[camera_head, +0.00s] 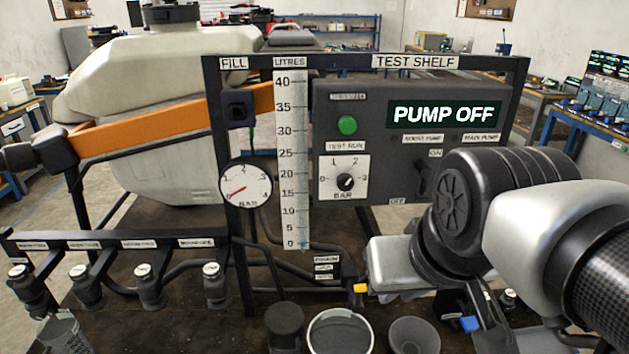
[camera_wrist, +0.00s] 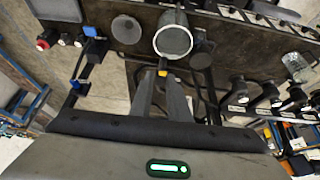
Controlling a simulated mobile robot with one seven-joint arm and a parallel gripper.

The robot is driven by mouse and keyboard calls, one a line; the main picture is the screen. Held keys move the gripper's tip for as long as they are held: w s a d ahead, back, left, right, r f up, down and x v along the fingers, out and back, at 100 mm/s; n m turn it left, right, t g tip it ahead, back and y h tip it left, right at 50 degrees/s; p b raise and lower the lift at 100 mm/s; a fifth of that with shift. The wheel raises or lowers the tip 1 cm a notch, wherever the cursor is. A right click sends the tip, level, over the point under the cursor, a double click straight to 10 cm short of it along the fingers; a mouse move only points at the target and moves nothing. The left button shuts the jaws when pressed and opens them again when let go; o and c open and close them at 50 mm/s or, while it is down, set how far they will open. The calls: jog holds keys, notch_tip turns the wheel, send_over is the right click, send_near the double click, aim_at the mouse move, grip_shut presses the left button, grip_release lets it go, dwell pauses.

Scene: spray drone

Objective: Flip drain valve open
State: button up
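A small yellow-tipped handle (camera_head: 360,288) sits at the bench front below a stack of small labels; I take it as the drain valve lever, but the label text is too small to be sure. The handle also shows in the wrist view (camera_wrist: 162,73), at the ends of my gripper's fingers. My gripper (camera_wrist: 162,88) has its two grey fingers apart, with a narrow gap between them. I cannot tell whether they touch the handle. In the head view my silver hand is just right of the handle, its fingers mostly hidden.
A blue-tipped handle (camera_head: 468,323) is farther right. The panel (camera_head: 400,190) reads PUMP OFF.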

aim_at(358, 294)
jog(key=shift+w, duration=0.1)
grip_shut()
jog(key=w+d+f+m+g+y+p, duration=0.1)
jog(key=w+d+f+m+g+p, duration=0.1)
jog(key=w+m, duration=0.4)
jog(key=w+d+f+m+g+y+p, duration=0.1)
jog(key=w+d+f+m+g+p, duration=0.1)
jog(key=m, duration=1.3)
jog(key=w+d+f+g, duration=0.1)
jog(key=w+d+g, duration=0.1)
jog(key=w+d, duration=0.1)
jog(key=shift+w+d+g, duration=0.2)
jog(key=shift+w+g, duration=0.2)
jog(key=shift+w, duration=0.4)
jog(key=shift+f, duration=0.15)
jog(key=b+x, duration=0.2)
jog(key=x, duration=0.8)
jog(key=shift+w+a+r, duration=0.2)
jog(key=shift+a+r, duration=0.15)
jog(key=shift+a, duration=0.25)
jog(key=shift+w+a+r, duration=0.2)
jog(key=shift+a+r, duration=0.15)
jog(key=shift+a, duration=0.25)
jog(key=shift+w+a+r, duration=0.2)
jog(key=shift+a+r, duration=0.15)
jog(key=shift+a, duration=0.25)
